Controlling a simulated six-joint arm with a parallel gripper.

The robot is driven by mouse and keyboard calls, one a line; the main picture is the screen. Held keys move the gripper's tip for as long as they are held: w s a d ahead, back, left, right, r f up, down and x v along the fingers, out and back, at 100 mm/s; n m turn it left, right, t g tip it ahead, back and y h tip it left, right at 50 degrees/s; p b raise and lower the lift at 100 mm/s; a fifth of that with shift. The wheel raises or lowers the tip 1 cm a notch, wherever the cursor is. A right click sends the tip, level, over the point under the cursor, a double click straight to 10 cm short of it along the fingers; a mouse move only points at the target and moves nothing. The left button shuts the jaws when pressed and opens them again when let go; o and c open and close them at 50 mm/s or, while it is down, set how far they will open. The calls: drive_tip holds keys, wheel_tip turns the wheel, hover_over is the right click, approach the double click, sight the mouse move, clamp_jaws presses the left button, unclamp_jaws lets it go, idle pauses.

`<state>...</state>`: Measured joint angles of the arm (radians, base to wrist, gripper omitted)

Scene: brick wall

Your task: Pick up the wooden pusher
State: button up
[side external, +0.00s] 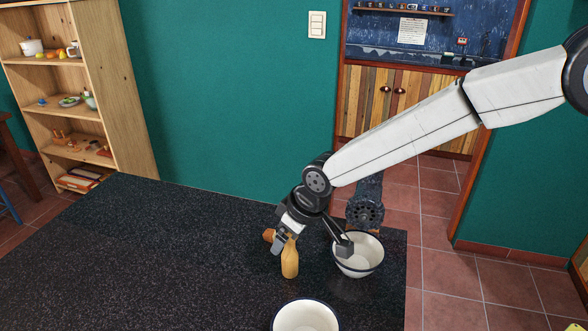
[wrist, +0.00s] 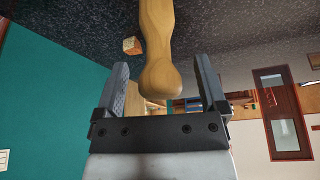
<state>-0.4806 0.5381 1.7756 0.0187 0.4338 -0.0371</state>
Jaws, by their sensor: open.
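The wooden pusher (side external: 290,262) is a pale, bottle-shaped piece standing upright on the dark speckled counter. My gripper (side external: 311,244) is open over its upper end, one finger to its left and the other to its right, near a bowl. In the wrist view, the pusher's rounded end (wrist: 165,78) shows between the two spread fingers (wrist: 162,68). Gaps show on both sides there, so the fingers do not appear to grip it.
A white bowl with a dark rim (side external: 360,268) stands just right of the pusher, close to my right finger. Another bowl (side external: 305,318) is at the front edge. A small wooden block (side external: 269,235) lies behind the pusher. The counter's left side (side external: 130,260) is clear.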

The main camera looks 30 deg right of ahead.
clamp_jaws()
drive_tip(key=shift+r, duration=0.15)
wheel_tip(320, 180, up, 18)
idle(0.8)
idle(0.4)
drive_tip(key=c, duration=0.7)
unclamp_jaws()
clamp_jaws()
drive_tip(key=w+d+r, duration=0.2)
drive_tip(key=d+r, duration=0.2)
drive_tip(key=d, duration=0.7)
drive_tip(key=w+d+r, duration=0.2)
drive_tip(key=d+r, duration=0.3)
drive_tip(key=d, duration=0.6)
drive_tip(key=shift+d+r, duration=0.15)
drive_tip(key=shift+d, duration=0.05)
